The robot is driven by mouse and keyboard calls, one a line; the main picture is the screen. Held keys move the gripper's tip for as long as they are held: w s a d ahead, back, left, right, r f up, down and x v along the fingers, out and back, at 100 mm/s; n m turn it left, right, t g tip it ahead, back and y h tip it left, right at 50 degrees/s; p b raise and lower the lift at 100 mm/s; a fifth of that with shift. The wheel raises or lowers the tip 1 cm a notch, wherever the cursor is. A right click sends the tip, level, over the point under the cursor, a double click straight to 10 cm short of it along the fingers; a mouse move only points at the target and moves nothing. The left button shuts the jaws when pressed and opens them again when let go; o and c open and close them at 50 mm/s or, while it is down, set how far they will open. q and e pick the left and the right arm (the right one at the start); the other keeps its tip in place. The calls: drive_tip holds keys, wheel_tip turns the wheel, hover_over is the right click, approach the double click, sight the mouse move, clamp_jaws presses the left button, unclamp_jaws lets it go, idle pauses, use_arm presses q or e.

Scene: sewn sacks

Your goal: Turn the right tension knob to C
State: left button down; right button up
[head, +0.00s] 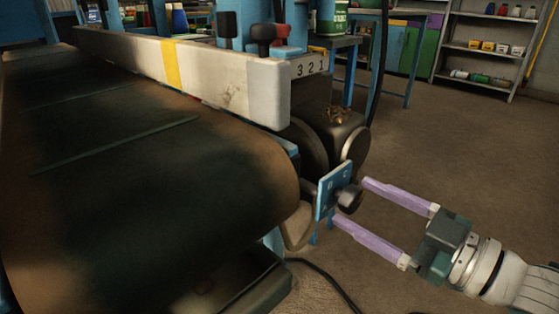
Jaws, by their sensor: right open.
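The tension knob (349,199) is a dark round knob on a blue plate (328,191) at the near right end of the conveyor. Pale letters show on the plate; a C is near its upper right, and the others are partly hidden. I cannot tell the knob's setting. My right gripper (350,201) comes in from the right with its two long purple fingers apart. The fingertips reach to either side of the knob, one above right and one below; I cannot tell whether they touch it. My left gripper is not in view.
The dark conveyor belt (150,190) fills the left, with a pale side rail (200,75) marked 3 2 1. A black cable (325,277) lies on the floor below the plate. A blue table and shelves (490,50) stand behind. The floor at right is clear.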

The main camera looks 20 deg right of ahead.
drive_tip(key=p+v, duration=0.1)
drive_tip(key=v, duration=0.8)
drive_tip(key=shift+r, duration=0.1)
